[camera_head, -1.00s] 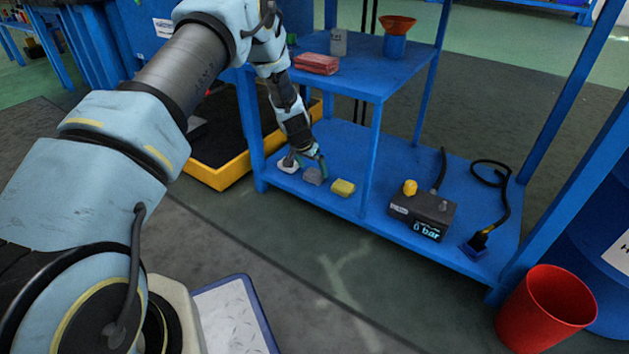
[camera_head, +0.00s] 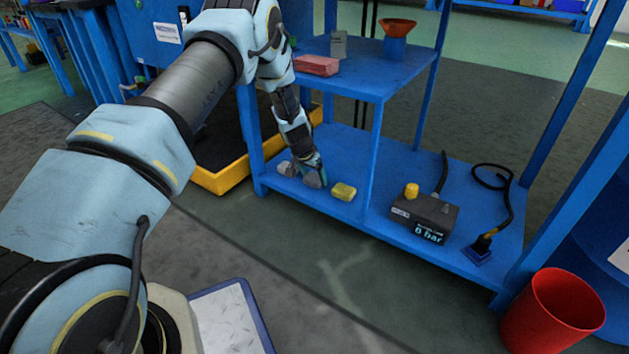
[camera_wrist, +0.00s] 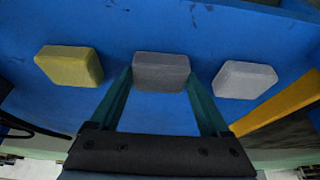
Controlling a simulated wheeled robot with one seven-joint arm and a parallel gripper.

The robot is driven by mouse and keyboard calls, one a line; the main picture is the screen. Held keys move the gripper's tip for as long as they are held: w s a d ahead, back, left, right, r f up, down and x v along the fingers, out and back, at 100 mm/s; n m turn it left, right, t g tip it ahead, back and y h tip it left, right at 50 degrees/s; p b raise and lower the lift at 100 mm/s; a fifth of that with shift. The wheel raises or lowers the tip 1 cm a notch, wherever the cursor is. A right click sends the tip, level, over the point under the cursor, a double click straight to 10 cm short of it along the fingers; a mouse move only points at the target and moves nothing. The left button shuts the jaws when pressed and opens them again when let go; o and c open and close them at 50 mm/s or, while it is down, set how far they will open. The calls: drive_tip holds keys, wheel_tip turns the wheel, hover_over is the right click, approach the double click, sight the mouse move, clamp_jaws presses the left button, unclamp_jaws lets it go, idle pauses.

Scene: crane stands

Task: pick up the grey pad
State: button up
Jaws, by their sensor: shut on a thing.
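The grey pad (camera_wrist: 161,72) is a small dark grey block between my gripper's two green fingers in the wrist view. It also shows on the blue lower shelf in the head view (camera_head: 312,180), partly hidden by my gripper (camera_head: 316,172). My gripper also shows in the wrist view (camera_wrist: 160,88), with its fingers against both ends of the pad. My gripper is shut on the grey pad. I cannot tell whether the pad is clear of the shelf.
A yellow pad (camera_head: 343,192) and a pale grey pad (camera_wrist: 245,80) lie on either side on the lower shelf (camera_head: 385,215). A shelf post (camera_head: 371,160) stands close to the right. The upper shelf (camera_head: 375,75) overhangs behind. A pressure box (camera_head: 424,214) sits farther right.

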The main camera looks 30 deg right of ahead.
sight(313, 177)
drive_tip(key=shift+c, duration=0.6)
drive_tip(key=shift+r+p, duration=0.4)
drive_tip(key=shift+r, duration=0.1)
wheel_tip(313, 177, up, 3)
drive_tip(key=shift+r+p, duration=0.1)
drive_tip(key=shift+p, duration=1)
drive_tip(key=s+a+p, duration=0.2)
drive_tip(key=s+a, duration=0.2)
drive_tip(key=a, duration=0.4)
drive_tip(key=s+a+p, duration=0.3)
drive_tip(key=s+a, duration=0.1)
drive_tip(key=a, duration=0.3)
drive_tip(key=shift+s+a+f+p, duration=0.35)
drive_tip(key=shift+s, duration=0.05)
